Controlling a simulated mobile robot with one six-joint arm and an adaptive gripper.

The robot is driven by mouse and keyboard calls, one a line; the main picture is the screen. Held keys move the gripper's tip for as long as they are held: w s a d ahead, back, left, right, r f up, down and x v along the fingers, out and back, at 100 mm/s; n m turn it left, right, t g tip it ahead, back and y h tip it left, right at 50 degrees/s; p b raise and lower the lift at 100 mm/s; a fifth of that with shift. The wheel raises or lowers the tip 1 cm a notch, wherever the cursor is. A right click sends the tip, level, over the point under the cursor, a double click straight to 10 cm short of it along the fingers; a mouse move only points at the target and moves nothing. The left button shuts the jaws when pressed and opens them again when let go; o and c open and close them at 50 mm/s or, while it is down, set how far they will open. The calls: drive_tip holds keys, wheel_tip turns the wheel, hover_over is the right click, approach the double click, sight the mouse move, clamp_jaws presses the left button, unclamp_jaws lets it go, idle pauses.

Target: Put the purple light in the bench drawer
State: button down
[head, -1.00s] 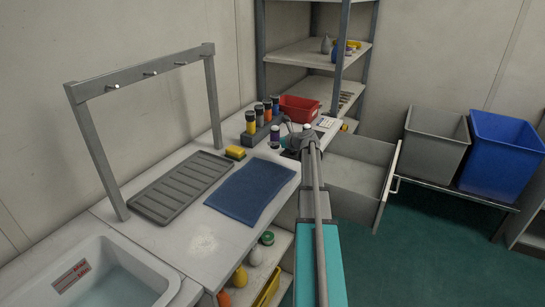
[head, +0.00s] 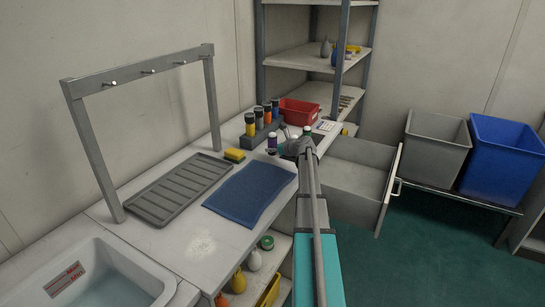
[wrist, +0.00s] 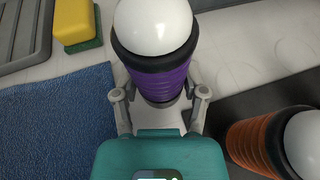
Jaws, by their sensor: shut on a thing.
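The purple light (wrist: 163,80) is a ribbed purple cylinder with a black collar and a white domed top. It stands upright between the two fingers of my gripper (wrist: 160,95), which is shut on its body. In the head view the light (head: 272,143) shows small over the bench top, left of my gripper (head: 281,148); I cannot tell whether its base touches the bench. The bench drawer (head: 387,195) is pulled open to the right of my arm. Its visible inside looks empty; my arm hides its near left part.
A blue mat (head: 248,195), yellow sponge (head: 235,154) and red bin (head: 299,112) lie on the bench. Grey and blue bins stand beyond the drawer.

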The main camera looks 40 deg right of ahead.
drive_tip(key=shift+f+b, duration=0.75)
drive_tip(key=shift+f, duration=0.3)
drive_tip(key=shift+f, duration=0.1)
drive_tip(key=shift+c, duration=0.6)
unclamp_jaws()
drive_tip(key=shift+r, duration=0.2)
drive_tip(key=p+v, duration=0.4)
drive_tip(key=v, duration=0.6)
drive_tip(key=shift+s+r, duration=0.15)
drive_tip(key=shift+s, duration=0.1)
drive_tip(key=shift+s+d+r+p, duration=0.1)
drive_tip(key=shift+s+p, duration=0.1)
drive_tip(key=shift+s, duration=0.15)
drive_tip(key=shift+s+d+r+p, duration=0.1)
drive_tip(key=shift+s+p, duration=0.05)
drive_tip(key=shift+s, duration=0.2)
